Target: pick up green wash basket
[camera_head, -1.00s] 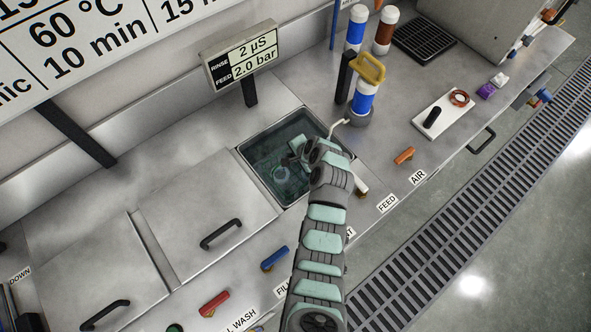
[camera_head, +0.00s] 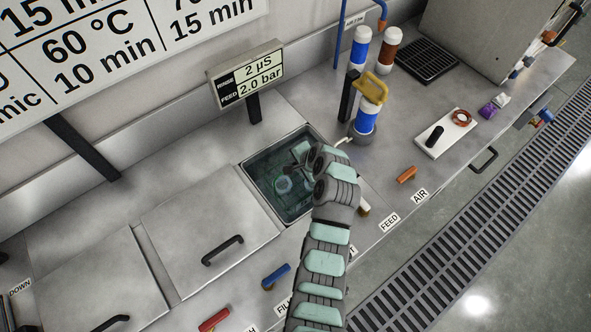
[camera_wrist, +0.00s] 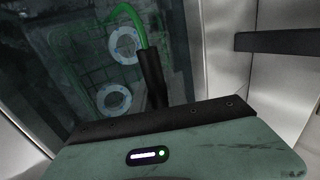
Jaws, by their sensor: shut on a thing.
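The green wash basket (camera_wrist: 75,62) is in the open tank, seen in the wrist view as a dim mesh holding pale ring parts. In the head view only a murky part of the basket (camera_head: 284,184) and a pale ring show in the tank. My gripper (camera_head: 301,151) is over the tank, shut on the basket's handle. My wrist hides the tank's right side.
The tank's steel rim (camera_head: 262,208) surrounds the basket closely. A blue-and-white filter housing with a yellow handle (camera_head: 371,88) stands right of the tank. Closed lids (camera_head: 205,222) lie left. The readout sign (camera_head: 245,75) stands behind. Valve levers line the front edge.

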